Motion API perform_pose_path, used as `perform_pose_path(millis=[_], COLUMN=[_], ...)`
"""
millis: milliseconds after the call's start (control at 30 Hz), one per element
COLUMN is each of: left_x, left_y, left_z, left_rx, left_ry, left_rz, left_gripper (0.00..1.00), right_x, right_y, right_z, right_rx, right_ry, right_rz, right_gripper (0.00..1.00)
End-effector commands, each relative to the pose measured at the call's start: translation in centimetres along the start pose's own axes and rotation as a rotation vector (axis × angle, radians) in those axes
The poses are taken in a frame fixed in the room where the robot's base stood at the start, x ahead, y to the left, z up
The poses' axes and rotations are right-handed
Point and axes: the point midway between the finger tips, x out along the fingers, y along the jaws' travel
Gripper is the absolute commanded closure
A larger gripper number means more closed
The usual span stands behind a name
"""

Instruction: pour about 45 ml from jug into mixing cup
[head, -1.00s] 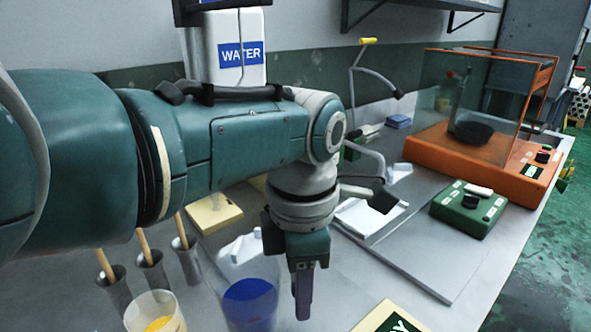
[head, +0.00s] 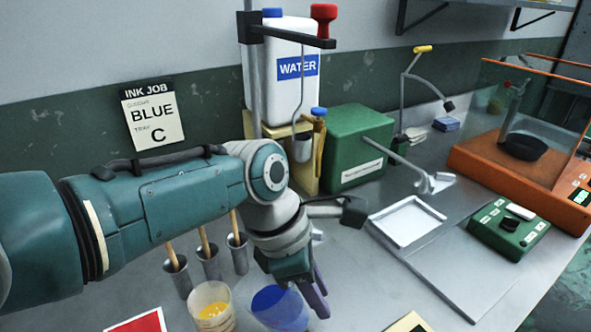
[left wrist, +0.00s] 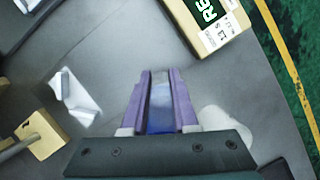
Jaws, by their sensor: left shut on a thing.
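A clear jug with blue liquid (head: 276,312) stands at the bottom of the head view, partly behind my left gripper (head: 316,292). In the left wrist view, the purple fingers of the left gripper (left wrist: 160,92) are shut on the jug, whose blue, see-through part (left wrist: 160,112) shows between them. A clear container with yellow liquid (head: 212,312) stands just left of the jug. I cannot tell which vessel is the mixing cup. My right gripper is not in view.
Several grey holders with wooden handles (head: 209,262) stand behind the yellow container. A white tray (head: 407,222), a green device (head: 508,232) and an orange balance case (head: 500,165) are at right. A white water tank (head: 300,85) and a green box (head: 357,140) stand behind.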

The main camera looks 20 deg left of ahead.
Motion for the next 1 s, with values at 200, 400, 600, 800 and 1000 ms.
perform_pose_path(millis=[200,400,600,800,1000], left_x=[-4.5,-5.6,-6.6,-7.4,-7.8], left_y=[0.0,0.0,0.1,0.1,0.0], left_z=[0.1,-0.8,-1.3,-1.4,-1.5], left_rx=[-0.001,0.000,0.000,0.001,0.000], left_ry=[-0.128,-0.237,-0.310,-0.364,-0.402], left_rz=[0.000,-0.001,-0.001,-0.001,-0.003], left_gripper=[1.00,1.00,1.00,1.00,1.00], right_x=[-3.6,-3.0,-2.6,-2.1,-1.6], right_y=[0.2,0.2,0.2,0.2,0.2], right_z=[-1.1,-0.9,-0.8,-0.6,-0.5], right_rx=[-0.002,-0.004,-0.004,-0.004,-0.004], right_ry=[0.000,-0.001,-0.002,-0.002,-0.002], right_rz=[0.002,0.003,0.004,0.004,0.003], right_gripper=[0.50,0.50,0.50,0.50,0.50])
